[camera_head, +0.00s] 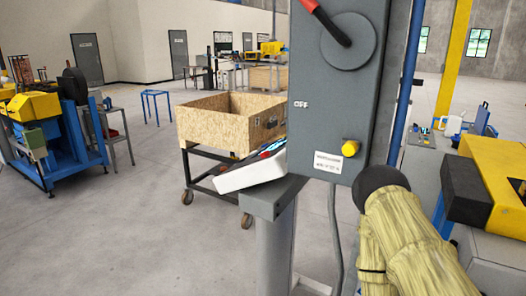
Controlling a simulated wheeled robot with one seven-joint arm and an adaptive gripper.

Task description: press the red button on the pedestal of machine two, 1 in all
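A grey pedestal post (275,245) stands at the centre, with a slanted white control panel (245,176) on its top. Small red and blue details show along the panel's upper face, which I see nearly edge-on. I cannot make out a red button for certain, nor a label naming machine two. My gripper is not recognisable in this view. A yellowish, fabric-like cylindrical shape (405,235) with a dark rounded end rises at the lower right; I cannot tell what it is.
A wooden crate (215,125) on a wheeled cart is behind. Blue machinery (65,140) stands left. The floor at lower left is clear.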

